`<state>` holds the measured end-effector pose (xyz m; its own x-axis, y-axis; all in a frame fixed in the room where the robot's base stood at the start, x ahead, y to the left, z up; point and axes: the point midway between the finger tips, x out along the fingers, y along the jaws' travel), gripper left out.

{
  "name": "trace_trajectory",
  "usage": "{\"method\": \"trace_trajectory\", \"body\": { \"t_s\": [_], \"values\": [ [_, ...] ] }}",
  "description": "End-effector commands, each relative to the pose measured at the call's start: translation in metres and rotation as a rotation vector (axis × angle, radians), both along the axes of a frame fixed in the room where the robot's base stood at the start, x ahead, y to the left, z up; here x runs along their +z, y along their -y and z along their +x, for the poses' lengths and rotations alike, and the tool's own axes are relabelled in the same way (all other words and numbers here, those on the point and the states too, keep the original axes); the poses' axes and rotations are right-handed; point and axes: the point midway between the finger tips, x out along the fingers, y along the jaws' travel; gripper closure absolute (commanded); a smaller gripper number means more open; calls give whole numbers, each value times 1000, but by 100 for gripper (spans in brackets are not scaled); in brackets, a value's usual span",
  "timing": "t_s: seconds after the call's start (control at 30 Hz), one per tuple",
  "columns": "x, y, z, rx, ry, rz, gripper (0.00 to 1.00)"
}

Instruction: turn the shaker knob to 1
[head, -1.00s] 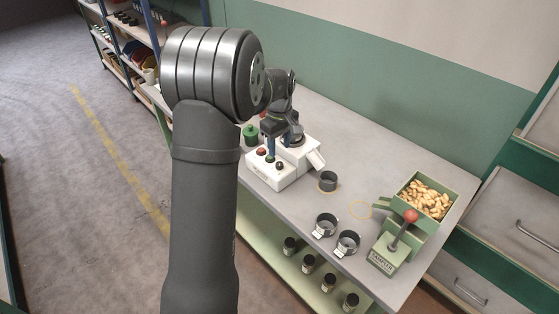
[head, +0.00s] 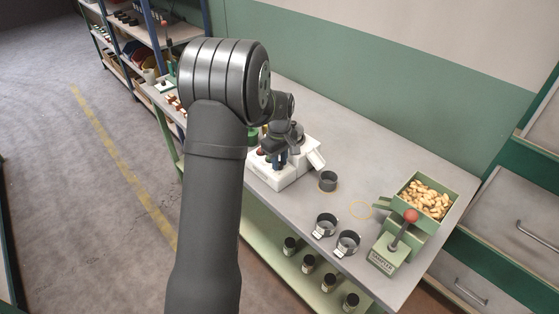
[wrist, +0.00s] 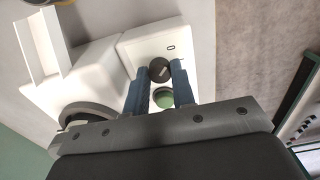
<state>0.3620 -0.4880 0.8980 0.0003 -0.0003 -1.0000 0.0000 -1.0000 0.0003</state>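The white shaker machine (head: 272,180) stands on the bench. In the wrist view its dark round knob (wrist: 160,68) has a pale line across it, and a small dark-outlined mark (wrist: 171,47) lies on the white panel beyond. A green button (wrist: 163,97) shows nearer, between my fingers. My gripper (wrist: 160,70) is open, pointing down at the panel, with one blue finger on each side of the knob. I cannot tell whether the fingers touch it. In the head view my gripper (head: 279,162) covers most of the panel, and the knob is hidden.
A dark cup (head: 328,181) stands right of the machine, and two metal clamp cups (head: 326,225) sit at the bench's front edge. A green hopper of nuts (head: 425,197) and a red-ball lever (head: 410,216) are at the right. Several jars stand on the shelf below.

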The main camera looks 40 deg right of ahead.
Motion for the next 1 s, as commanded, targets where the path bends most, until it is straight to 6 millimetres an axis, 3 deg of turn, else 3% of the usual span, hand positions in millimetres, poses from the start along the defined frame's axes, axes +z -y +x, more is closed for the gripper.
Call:
{"method": "trace_trajectory", "body": {
  "t_s": [0.47,1.0],
  "values": [
    [0,0,0,-112,0,0,100],
    [1,0,0,-548,0,0,100]
  ]
}}
